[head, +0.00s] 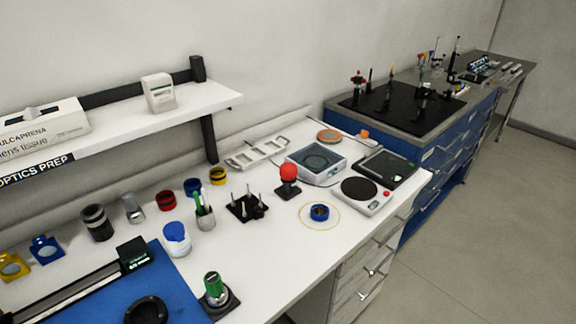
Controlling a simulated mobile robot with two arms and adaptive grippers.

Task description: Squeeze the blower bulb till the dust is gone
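A red bulb (288,172), which looks like the blower bulb, sits upright on a small black stand (288,189) on the white bench. In front of it and to the right, a blue ring-shaped piece (319,212) lies inside a thin yellow circle on the bench top. The picture is too small to tell whether there is dust on it. Neither of my grippers is in the head view.
A green-topped cylinder (212,286) stands near the front edge. A shelf (120,122) overhangs the back left.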

